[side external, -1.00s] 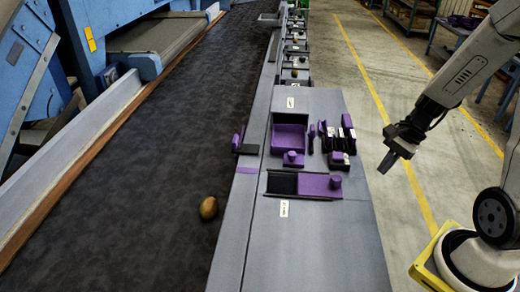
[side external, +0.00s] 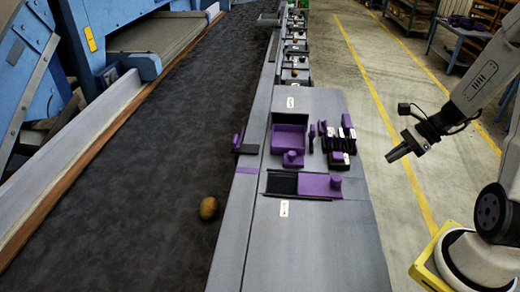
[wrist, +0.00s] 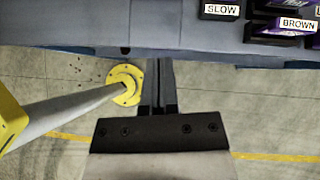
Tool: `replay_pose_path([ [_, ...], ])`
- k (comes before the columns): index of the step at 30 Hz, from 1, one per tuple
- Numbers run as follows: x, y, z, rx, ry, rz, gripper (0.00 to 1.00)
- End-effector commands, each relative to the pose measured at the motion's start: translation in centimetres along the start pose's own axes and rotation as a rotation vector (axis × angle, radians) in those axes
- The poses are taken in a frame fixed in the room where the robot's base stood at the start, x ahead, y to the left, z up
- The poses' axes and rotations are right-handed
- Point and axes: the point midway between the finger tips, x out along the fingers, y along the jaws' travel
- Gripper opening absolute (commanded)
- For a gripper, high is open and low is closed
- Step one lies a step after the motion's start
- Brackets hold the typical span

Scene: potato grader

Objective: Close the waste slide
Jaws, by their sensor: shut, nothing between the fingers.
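A purple slide plate (side external: 314,184) with a round knob (side external: 335,182) at its right end lies in a dark track on the grey bench top. The left part of the track (side external: 282,183) is dark and uncovered. A small white label (side external: 284,208) is near it, too small to read; I take this to be the waste slide. My gripper (side external: 390,157) is shut and empty, off the bench's right side, well apart from the slide. In the wrist view my gripper (wrist: 158,62) points toward the bench edge; the slide is not visible there.
A purple tray (side external: 290,138), a knobbed purple block (side external: 293,159) and black-and-purple labelled pieces (side external: 338,140) sit behind the slide. A potato (side external: 208,208) lies on the dark belt (side external: 130,180) to the left. The bench front (side external: 325,245) is clear.

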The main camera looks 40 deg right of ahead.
Motion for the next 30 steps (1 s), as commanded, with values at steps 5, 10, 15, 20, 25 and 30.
replay_pose_path([
  [5,2.2,0.1,0.0,0.000,-0.001,0.005,0.00],
  [10,4.7,0.1,0.0,-0.001,0.000,0.007,0.00],
  [15,7.2,0.1,0.0,-0.001,0.000,0.007,0.00],
  [20,9.2,0.1,0.3,-0.004,0.002,0.005,0.00],
  [25,10.3,0.1,1.6,-0.004,0.003,0.004,0.00],
  [30,11.2,0.1,2.4,-0.003,0.002,0.003,0.00],
])
